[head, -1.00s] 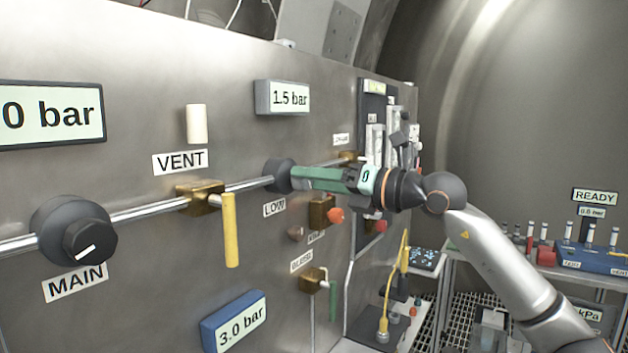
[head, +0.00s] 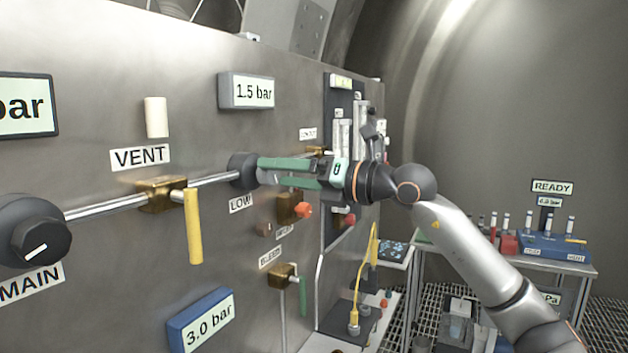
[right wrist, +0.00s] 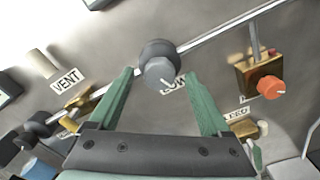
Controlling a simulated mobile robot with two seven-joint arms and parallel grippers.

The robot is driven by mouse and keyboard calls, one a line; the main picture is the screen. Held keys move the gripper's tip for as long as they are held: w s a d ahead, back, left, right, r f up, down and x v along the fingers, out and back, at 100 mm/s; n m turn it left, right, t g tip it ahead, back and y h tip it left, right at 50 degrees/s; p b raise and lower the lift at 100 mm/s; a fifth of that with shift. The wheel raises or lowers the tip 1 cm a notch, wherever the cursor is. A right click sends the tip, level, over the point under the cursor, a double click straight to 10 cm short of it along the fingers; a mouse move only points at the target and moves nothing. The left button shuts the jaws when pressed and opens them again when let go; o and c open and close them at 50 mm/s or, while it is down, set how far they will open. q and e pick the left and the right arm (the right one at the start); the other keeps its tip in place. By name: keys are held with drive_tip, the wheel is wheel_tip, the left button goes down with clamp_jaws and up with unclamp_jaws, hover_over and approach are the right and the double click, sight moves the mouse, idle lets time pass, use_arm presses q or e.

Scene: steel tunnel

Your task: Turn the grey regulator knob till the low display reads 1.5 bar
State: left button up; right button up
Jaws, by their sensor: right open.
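The grey regulator knob on its dark round body (head: 243,171) sits on the pipe above the LOW label (head: 240,204). The low display (head: 246,91) above it reads 1.5 bar. My right gripper (head: 264,171) is open at the knob, with its green fingers apart. In the right wrist view the grey knob face (right wrist: 160,71) with its white pointer line shows between and just beyond the open fingertips (right wrist: 160,76), with visible gaps on both sides. My left gripper is not in view.
The yellow VENT lever (head: 194,227) hangs left of the knob, and the MAIN knob (head: 35,232) is further left. An orange-knobbed brass valve (head: 289,208) sits below my right gripper. A blue display (head: 203,322) reads 3.0 bar.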

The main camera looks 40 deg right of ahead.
use_arm(q)
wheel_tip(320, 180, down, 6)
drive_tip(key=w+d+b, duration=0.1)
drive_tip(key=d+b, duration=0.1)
drive_tip(key=b, duration=0.6)
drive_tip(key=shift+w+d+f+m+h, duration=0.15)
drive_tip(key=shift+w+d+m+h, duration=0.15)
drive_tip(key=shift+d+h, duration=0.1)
use_arm(e)
drive_tip(key=v, duration=1.1)
drive_tip(key=shift+s, duration=0.25)
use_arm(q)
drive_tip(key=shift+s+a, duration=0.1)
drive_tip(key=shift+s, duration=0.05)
use_arm(e)
drive_tip(key=shift+f, duration=0.1)
